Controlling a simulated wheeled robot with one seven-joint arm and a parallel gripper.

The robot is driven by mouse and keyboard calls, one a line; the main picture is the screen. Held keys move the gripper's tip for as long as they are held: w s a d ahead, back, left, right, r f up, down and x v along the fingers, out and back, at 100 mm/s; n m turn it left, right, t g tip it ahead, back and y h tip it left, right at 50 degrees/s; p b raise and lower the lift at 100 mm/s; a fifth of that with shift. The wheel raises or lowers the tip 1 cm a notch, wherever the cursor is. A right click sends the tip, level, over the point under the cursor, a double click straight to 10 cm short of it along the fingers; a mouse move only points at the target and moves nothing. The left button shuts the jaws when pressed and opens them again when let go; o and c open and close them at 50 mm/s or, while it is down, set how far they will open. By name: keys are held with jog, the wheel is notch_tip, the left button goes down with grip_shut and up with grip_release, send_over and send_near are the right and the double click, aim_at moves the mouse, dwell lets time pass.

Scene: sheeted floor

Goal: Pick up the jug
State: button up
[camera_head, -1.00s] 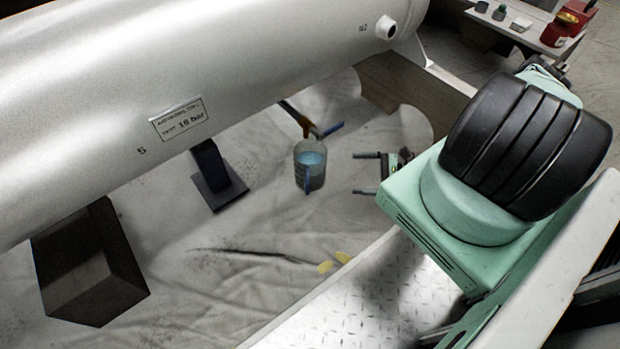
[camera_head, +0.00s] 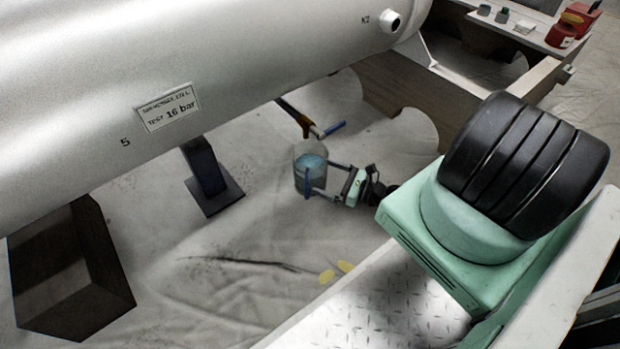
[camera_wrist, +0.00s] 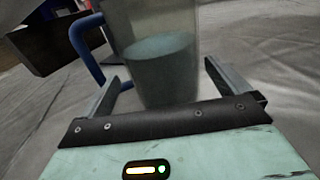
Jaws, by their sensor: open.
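The jug (camera_head: 311,165) stands upright on the sheeted floor below the large tank. It is clear with bluish contents and has a blue handle. My gripper (camera_head: 318,180) is open and reaches it from the right, with its fingers at the jug's sides. In the wrist view the jug (camera_wrist: 160,65) stands between the fingers of my gripper (camera_wrist: 165,85), with its blue handle at the left near the left finger. Whether either finger touches the jug I cannot tell.
A silver tank (camera_head: 200,60) hangs over the floor close behind the jug. A dark block (camera_head: 70,275) and a tank foot (camera_head: 212,185) stand to the left. Yellow pieces (camera_head: 336,271) lie in front.

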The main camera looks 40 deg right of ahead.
aim_at(311, 172)
jog(key=b+x, duration=0.2)
jog(key=x, duration=0.1)
jog(key=b+x, duration=0.1)
jog(key=x, duration=0.1)
jog(key=shift+f+b, duration=0.35)
jog(key=shift+b, duration=0.05)
jog(key=shift+w+a+r, duration=0.15)
jog(key=shift+w+a, duration=0.05)
jog(key=shift+w, duration=0.3)
jog(key=shift+r, duration=0.15)
jog(key=c, duration=1.5)
jog(key=shift+r, duration=0.15)
